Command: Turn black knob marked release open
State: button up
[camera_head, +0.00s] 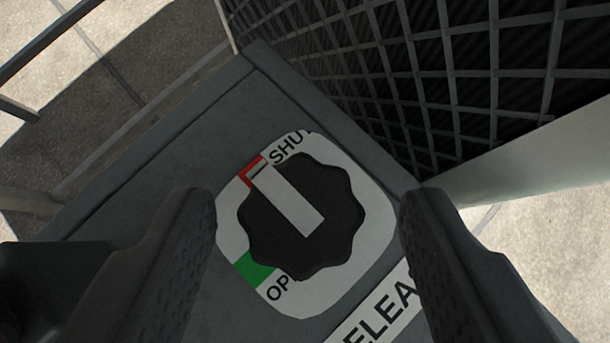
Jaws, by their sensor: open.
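The black knob (342,215) has a lobed edge and a white pointer bar (289,201). It sits on a white rounded plate (372,262) on a grey panel. The bar's outer end is at the red mark (250,171) beside the letters "SHU". A green mark (253,271) lies lower left beside the letters "OP". A white label (385,307) reading "ELEA", partly hidden, is below the knob. My gripper (308,215) is open, with one finger on each side of the knob. Gaps show between both fingers and the knob.
A dark grille (440,75) with crossed wires rises behind the panel at upper right. A pale metal strip (530,165) runs below it. Rails (40,45) stand at the left. The grey panel (150,165) is bare left of the plate.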

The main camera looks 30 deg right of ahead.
jog(key=shift+w+f, duration=0.1)
jog(key=shift+w, duration=0.05)
jog(key=c, duration=1)
jog(key=shift+d, duration=0.1)
jog(key=shift+d+n+t+y+p, duration=0.25)
jog(key=shift+n+y+p, duration=0.2)
jog(key=shift+n+y, duration=0.4)
jog(key=shift+n+t+y+p, duration=0.25)
jog(key=shift+n+y+p, duration=0.1)
jog(key=shift+n, duration=0.4)
